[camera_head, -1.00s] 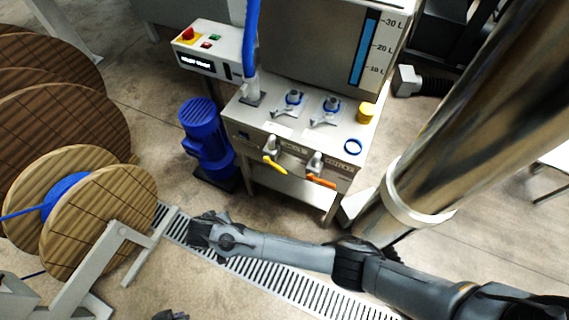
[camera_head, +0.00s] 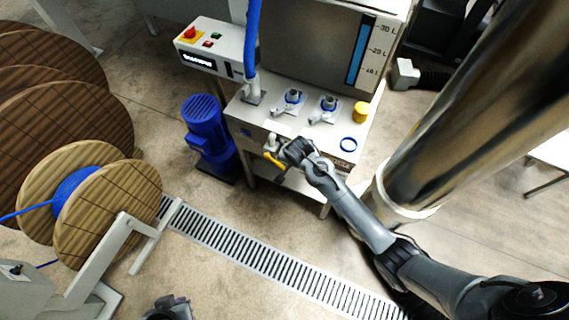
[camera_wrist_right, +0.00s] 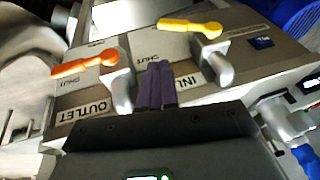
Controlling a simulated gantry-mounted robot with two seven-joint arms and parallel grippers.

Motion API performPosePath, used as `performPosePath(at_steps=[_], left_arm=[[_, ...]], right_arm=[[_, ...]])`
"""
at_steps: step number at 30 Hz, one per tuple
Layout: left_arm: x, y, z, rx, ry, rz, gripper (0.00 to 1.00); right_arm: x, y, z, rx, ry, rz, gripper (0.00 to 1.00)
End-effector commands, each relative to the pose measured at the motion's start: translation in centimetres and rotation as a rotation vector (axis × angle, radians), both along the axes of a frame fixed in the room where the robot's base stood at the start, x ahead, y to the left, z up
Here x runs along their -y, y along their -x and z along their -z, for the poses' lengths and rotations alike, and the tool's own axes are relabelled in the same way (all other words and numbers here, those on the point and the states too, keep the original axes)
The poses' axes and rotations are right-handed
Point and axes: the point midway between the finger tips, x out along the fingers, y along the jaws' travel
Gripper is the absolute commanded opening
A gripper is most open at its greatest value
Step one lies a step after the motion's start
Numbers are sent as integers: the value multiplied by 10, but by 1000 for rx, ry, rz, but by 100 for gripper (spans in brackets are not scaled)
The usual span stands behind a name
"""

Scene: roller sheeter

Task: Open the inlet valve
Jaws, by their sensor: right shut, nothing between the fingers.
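The inlet valve is the one with the yellow lever (camera_head: 274,161) on the front of the sheeter's water unit. In the right wrist view its yellow lever (camera_wrist_right: 190,25) lies beside a partly hidden label beginning "INL" and the word SHUT. The outlet valve has an orange lever (camera_wrist_right: 85,64), near the label OUTLET. My right gripper (camera_head: 292,150) is at the front panel, just right of the yellow lever. Its dark purple fingers (camera_wrist_right: 157,85) are together and empty, between the two valves, not on either lever. A dark part at the bottom edge seems to be my left gripper (camera_head: 168,308), mostly cut off.
A blue motor (camera_head: 205,130) stands left of the unit. The control box (camera_head: 208,48) with a red button and a blue hose (camera_head: 251,40) are above. Wooden cable reels (camera_head: 105,215) fill the left side. A floor drain (camera_head: 270,265) crosses clear floor in front.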

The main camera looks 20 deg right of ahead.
Motion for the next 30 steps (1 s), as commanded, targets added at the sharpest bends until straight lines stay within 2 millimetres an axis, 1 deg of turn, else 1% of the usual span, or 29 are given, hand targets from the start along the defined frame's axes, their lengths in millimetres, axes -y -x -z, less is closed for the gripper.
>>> performPosePath(at_steps=[1, 6, 10, 13, 20, 30], left_arm=[[0, 0, 5, 0, 0, 0, 0], [0, 0, 15, -1, 0, 0, 0], [0, 0, 22, -1, 0, 0, 0], [0, 0, 27, -1, 0, 0, 0], [0, 0, 33, -2, 0, 0, 0], [0, 0, 33, -1, 0, 1, 0]], right_arm=[[1, -3, 12, -2, 1, -1, 0], [4, -15, 42, -2, 1, -1, 0], [6, -22, 63, -2, 2, 0, 0], [-1, -29, 73, -1, 1, -2, 0], [-8, -37, 87, 0, 2, -1, 0], [-10, -39, 89, 0, 1, -2, 0]])
